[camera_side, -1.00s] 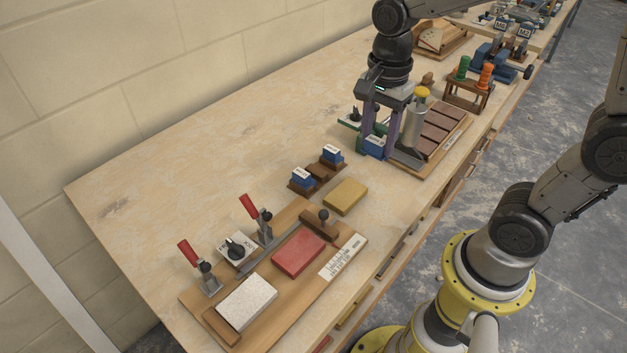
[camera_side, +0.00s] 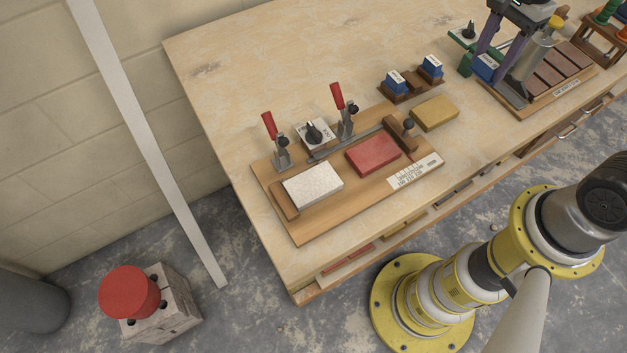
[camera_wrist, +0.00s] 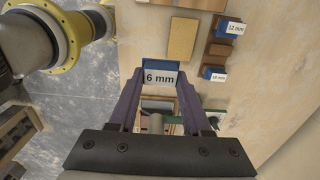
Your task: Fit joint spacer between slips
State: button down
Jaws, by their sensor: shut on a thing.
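My gripper (camera_wrist: 160,82) is shut on a blue spacer (camera_wrist: 160,66) with a white "6 mm" label. In the side view the blue spacer (camera_side: 486,66) sits between my purple fingers, left of a board of brown slips; its height above the table is hard to tell. Far to its left is a wooden jig board (camera_side: 300,229).
Two red-handled clamps (camera_side: 275,140) (camera_side: 343,110) stand along the jig's back edge, beside a black knob (camera_side: 313,131). A brown rack (camera_side: 409,89) holds two blue spacers. A yellow block (camera_side: 434,113) lies between the jig and my gripper. The table's back left is clear.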

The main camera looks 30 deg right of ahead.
notch_tip(320, 180, up, 5)
jog(key=shift+f, duration=0.1)
jog(key=w+a, duration=0.3)
jog(key=a, duration=0.3)
send_over(335, 171)
notch_tip(335, 171, down, 10)
jog(key=r, duration=0.1)
jog(key=shift+f, duration=3.8)
jog(key=shift+f, duration=0.1)
